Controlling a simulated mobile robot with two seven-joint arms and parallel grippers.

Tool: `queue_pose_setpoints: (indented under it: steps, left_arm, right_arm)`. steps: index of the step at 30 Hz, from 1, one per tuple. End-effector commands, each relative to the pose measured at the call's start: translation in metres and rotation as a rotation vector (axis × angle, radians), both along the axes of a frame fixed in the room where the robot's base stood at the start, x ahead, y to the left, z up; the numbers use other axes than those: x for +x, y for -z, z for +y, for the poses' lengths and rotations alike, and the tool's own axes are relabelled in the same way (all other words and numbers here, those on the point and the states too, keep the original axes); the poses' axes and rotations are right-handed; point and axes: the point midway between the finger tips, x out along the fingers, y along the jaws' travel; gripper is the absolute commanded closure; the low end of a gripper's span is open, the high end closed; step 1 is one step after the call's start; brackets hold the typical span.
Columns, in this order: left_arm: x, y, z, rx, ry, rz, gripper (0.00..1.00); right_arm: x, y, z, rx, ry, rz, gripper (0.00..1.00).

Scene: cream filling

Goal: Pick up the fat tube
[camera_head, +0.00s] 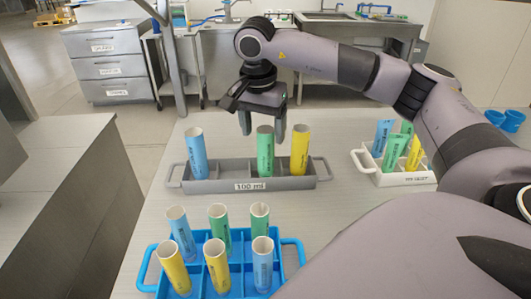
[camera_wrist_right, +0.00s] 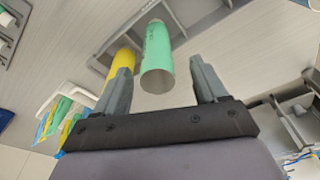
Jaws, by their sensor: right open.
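A grey rack (camera_head: 230,187) labelled "100 ml" holds a blue tube (camera_head: 196,153), a green tube (camera_head: 265,152) and a yellow tube (camera_head: 300,150), all upright with open tops. My right gripper (camera_head: 262,128) is open and empty, with its fingers pointing down at the top of the green tube, seemingly a little behind it. In the right wrist view, the green tube (camera_wrist_right: 157,58) shows between the two spread fingers (camera_wrist_right: 160,70), without visible contact. The yellow tube (camera_wrist_right: 121,62) is partly hidden behind one finger. My left gripper is not in view.
A blue rack (camera_head: 238,268) with several blue, green and yellow tubes stands in front. A white rack (camera_head: 405,178) with several coloured tubes is to the right, partly near my arm. The table (camera_head: 140,225) is clear left of the racks.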

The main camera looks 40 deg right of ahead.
Motion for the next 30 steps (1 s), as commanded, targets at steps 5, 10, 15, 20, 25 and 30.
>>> queue_pose_setpoints:
  steps: [5,10,15,20,25,30]
  left_arm:
    - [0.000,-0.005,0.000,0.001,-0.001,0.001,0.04]
    - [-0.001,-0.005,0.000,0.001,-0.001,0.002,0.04]
    - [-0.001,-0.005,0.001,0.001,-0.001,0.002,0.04]
    - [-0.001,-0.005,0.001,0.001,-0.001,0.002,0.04]
    - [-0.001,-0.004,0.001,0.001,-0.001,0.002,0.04]
    - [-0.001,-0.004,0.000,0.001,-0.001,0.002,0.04]
  right_arm:
    - [-0.002,0.027,-0.008,-0.002,0.002,0.003,0.28]
    - [-0.001,0.042,-0.010,-0.001,0.001,0.002,0.28]
    - [-0.001,0.043,-0.010,-0.001,0.001,0.000,0.28]
    - [-0.001,0.043,-0.010,-0.001,0.001,-0.001,0.61]
    - [0.000,0.042,-0.010,-0.001,0.001,-0.001,0.86]
    - [0.000,0.042,-0.009,-0.001,0.001,-0.001,0.86]
